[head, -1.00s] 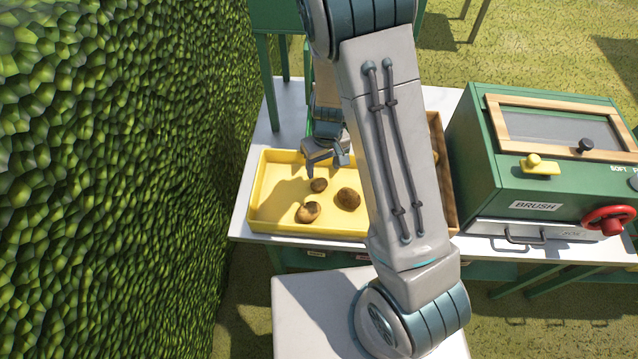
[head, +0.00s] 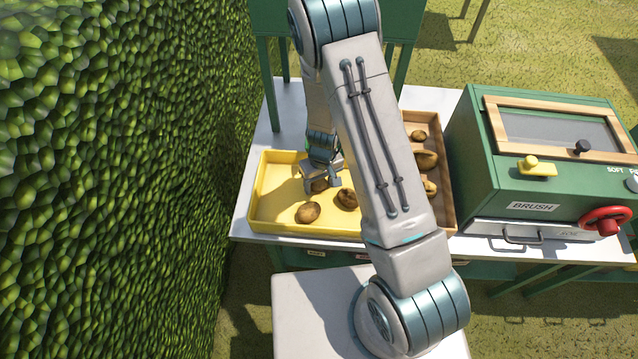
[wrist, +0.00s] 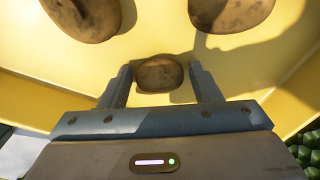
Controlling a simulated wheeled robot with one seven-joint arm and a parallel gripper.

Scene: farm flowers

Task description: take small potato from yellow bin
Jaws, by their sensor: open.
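The yellow bin (head: 272,212) sits on the white table and holds brown potatoes. The small potato (wrist: 159,74) lies on the bin floor between the tips of my open gripper (wrist: 162,84) in the wrist view. In the head view the small potato (head: 319,186) is partly hidden under my gripper (head: 322,182), which is down inside the bin. Two larger potatoes lie nearby, one at front left (head: 308,212) and one at right (head: 347,198). In the wrist view they show at the upper left (wrist: 88,14) and upper right (wrist: 228,10).
A brown crate (head: 447,212) with several potatoes stands right of the yellow bin, partly behind my arm. A green brush machine (head: 478,170) with a red wheel (head: 606,222) stands further right. A leafy hedge (head: 110,180) rises at left. The bin walls stand close around my gripper.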

